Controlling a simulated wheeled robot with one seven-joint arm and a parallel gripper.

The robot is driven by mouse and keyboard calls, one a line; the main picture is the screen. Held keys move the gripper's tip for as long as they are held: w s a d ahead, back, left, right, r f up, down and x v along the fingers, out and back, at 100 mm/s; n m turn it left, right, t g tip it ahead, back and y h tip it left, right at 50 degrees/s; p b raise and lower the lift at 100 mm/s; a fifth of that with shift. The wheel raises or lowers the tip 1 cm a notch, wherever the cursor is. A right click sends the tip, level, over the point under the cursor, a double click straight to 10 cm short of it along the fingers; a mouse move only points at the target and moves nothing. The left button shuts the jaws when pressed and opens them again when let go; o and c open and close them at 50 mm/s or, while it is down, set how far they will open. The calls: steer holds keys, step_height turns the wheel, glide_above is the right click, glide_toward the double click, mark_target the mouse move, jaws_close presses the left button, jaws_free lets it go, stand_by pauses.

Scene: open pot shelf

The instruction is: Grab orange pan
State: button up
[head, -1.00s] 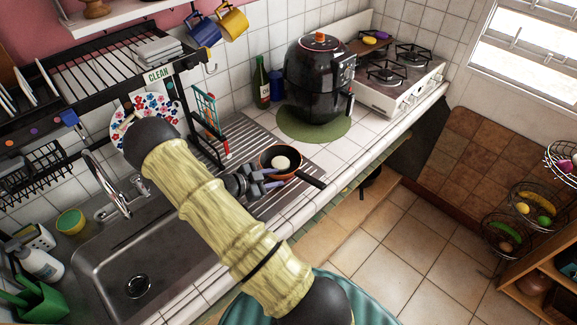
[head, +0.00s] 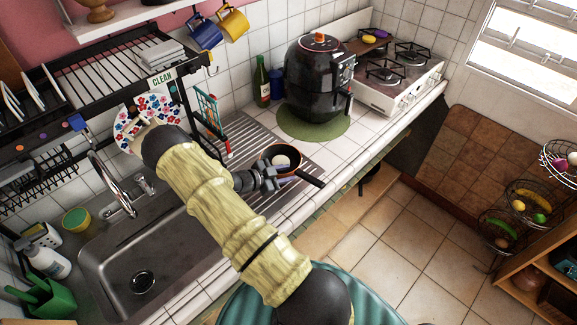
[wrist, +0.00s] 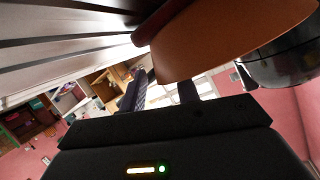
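The orange pan (head: 296,173) rests on the ribbed metal drainboard, with a round pale item (head: 281,161) inside. Its black handle (head: 313,181) points to the lower right. In the wrist view the pan's orange outer side (wrist: 225,40) fills the upper right, very close to my gripper. My gripper (head: 272,180) is at the pan's left side, low over the drainboard and near the handle's base. In the wrist view its two dark fingers (wrist: 160,93) stand apart, with nothing clearly held between them. Whether a finger touches the pan is not clear.
The black air fryer (head: 318,80) stands behind the pan on a green mat (head: 300,128). The sink (head: 120,270) is at left, the stove (head: 400,75) at back right. Counter to the pan's right is clear.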

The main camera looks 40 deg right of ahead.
stand_by(0.3)
jaws_close()
steer(key=shift+r, duration=0.1)
step_height(320, 180, up, 10)
steer(key=b, duration=0.3)
stand_by(0.5)
stand_by(0.5)
